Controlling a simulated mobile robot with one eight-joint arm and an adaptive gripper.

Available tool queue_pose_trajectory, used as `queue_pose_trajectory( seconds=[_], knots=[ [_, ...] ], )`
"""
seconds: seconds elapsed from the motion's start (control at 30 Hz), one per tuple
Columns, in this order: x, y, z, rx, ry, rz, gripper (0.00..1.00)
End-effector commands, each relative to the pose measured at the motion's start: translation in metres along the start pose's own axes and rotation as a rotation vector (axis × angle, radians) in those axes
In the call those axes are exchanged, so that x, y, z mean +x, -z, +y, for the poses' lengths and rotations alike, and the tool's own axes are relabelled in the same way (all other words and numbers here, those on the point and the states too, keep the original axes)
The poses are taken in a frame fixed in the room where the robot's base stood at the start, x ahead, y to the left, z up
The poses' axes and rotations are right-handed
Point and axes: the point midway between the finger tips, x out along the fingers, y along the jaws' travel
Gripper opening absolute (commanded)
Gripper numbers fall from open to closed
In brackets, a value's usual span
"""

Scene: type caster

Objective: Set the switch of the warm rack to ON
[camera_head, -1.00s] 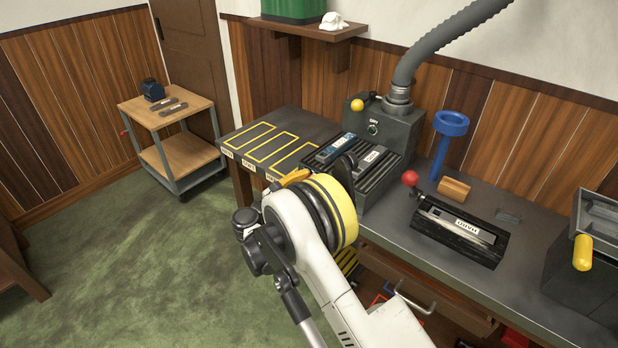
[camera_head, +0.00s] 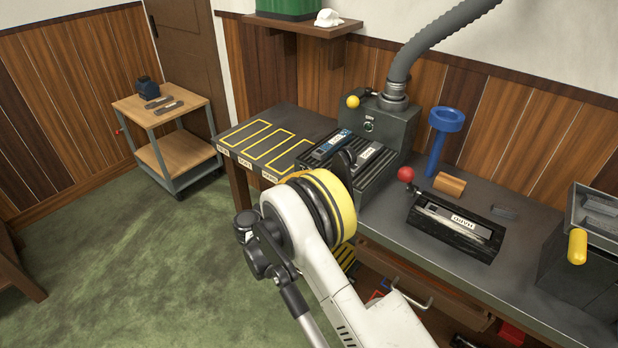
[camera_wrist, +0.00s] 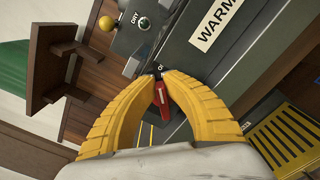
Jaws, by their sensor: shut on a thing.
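The warm rack (camera_head: 397,163) is a dark ribbed block on the bench in the head view, with its WARM label (camera_wrist: 216,24) large in the wrist view. Its switch (camera_wrist: 161,97) is a small red lever with a light mark on it, low on the rack's side. A small label starting with "O" sits just beyond it, partly cut off, so I cannot read it fully. My gripper (camera_wrist: 160,80) has its two yellow fingers shut on the red switch from both sides. In the head view my arm hides the switch and most of the fingers.
A dark box with a yellow knob (camera_head: 352,102) and hose stands behind the rack. Yellow-outlined slots (camera_head: 262,140) lie left of the rack.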

Motion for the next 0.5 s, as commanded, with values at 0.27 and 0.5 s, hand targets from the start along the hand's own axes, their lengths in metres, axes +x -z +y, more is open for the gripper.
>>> queue_pose_trajectory(
  seconds=[0.27, 0.5],
  knots=[
    [0.0008, 0.0006, -0.0032, 0.109, 0.001, 0.001, 0.00],
    [0.0008, 0.0007, -0.0037, 0.139, 0.000, 0.001, 0.00]
  ],
)
